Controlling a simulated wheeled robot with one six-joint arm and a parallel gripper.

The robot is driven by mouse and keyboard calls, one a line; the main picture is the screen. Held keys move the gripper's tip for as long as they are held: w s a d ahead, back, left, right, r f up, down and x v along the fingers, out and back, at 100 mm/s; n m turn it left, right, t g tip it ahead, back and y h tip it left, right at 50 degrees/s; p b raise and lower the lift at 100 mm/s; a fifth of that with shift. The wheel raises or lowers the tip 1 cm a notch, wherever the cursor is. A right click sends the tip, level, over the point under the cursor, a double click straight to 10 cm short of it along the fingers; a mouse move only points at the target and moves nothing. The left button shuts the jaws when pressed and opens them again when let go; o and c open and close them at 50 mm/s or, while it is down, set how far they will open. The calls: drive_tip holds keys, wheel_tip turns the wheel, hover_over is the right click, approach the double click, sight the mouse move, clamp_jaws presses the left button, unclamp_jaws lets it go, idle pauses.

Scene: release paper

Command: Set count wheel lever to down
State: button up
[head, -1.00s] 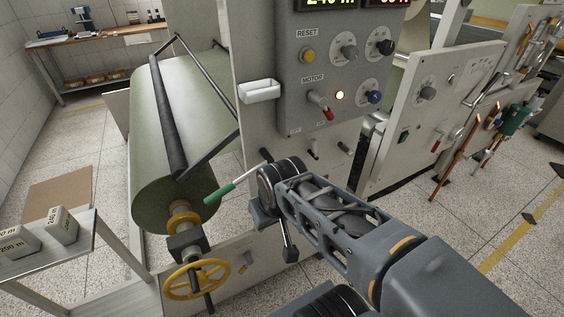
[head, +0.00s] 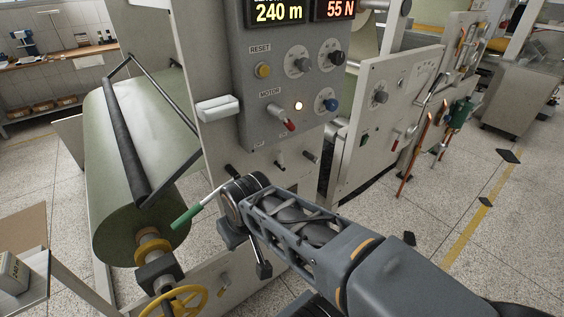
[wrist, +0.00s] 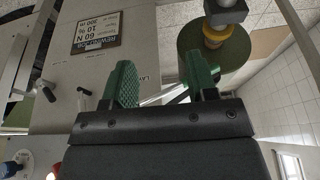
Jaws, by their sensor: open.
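No readable label marks the count wheel lever, so I cannot tell which lever it is. A green-handled lever (head: 186,215) with a pale rod slants down to the left beside the grey roll. Small dark levers (head: 280,161) stick out of the machine front below the control box. They also show at the left in the wrist view (wrist: 83,92). My gripper (wrist: 160,70) is open, with green pads facing the machine front. A pale rod passes behind the fingers, and contact cannot be told. In the head view my wrist hides the fingertips.
The control box (head: 262,110) with knobs and a lit lamp is above my wrist. The green-grey roll (head: 125,215) and yellow handwheel (head: 185,300) stand left.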

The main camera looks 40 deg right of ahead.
drive_tip(key=shift+c, duration=0.5)
drive_tip(key=d+f+m+t+h+b, duration=0.1)
drive_tip(key=d+f+m+h+b, duration=0.35)
drive_tip(key=d, duration=0.75)
drive_tip(key=d+f+m+h+b, duration=0.1)
drive_tip(key=d+f+b, duration=0.4)
drive_tip(key=d+f, duration=0.5)
drive_tip(key=n+t+y+b, duration=0.2)
drive_tip(key=n+t, duration=0.4)
drive_tip(key=t, duration=0.7)
approach(280, 158)
drive_tip(key=w, duration=0.3)
drive_tip(key=w+d, duration=0.1)
drive_tip(key=w, duration=0.3)
drive_tip(key=w+d, duration=0.1)
drive_tip(key=w, duration=0.3)
drive_tip(key=shift+d, duration=0.2)
clamp_jaws()
